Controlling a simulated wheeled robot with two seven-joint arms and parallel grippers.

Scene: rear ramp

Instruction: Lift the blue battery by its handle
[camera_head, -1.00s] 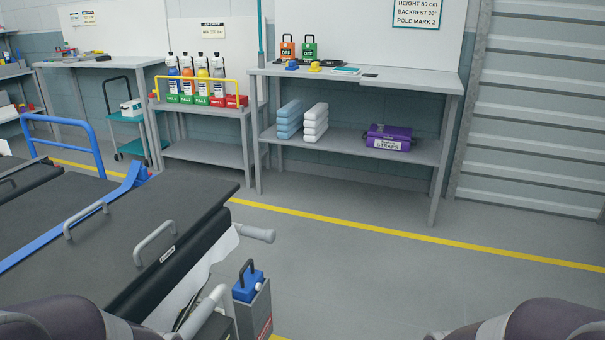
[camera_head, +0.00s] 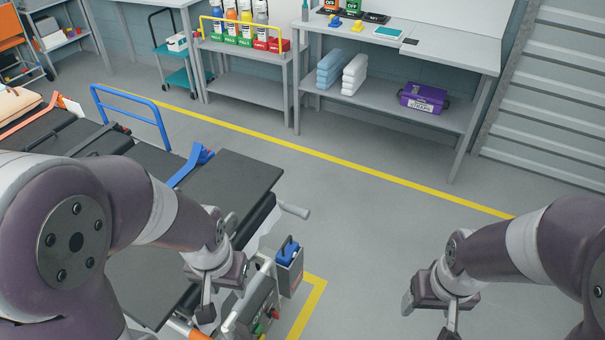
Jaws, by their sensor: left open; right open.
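The blue battery (camera_head: 290,250) has a dark handle on top and sits in a grey holder (camera_head: 288,280) at the near end of the stretcher. My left gripper (camera_head: 207,314) points down to the left of the battery, apart from it, over the stretcher's end. It is open and appears empty. My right gripper (camera_head: 430,316) is well to the right of the battery, above the bare floor. It is open and appears empty. The lower part of the battery is hidden inside the holder.
The stretcher (camera_head: 237,179) with a blue side rail (camera_head: 131,102) fills the left. A control box (camera_head: 250,310) is beside the holder. A grey workbench (camera_head: 441,54) with a purple case (camera_head: 422,98) stands at the back. The floor right of the battery is clear.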

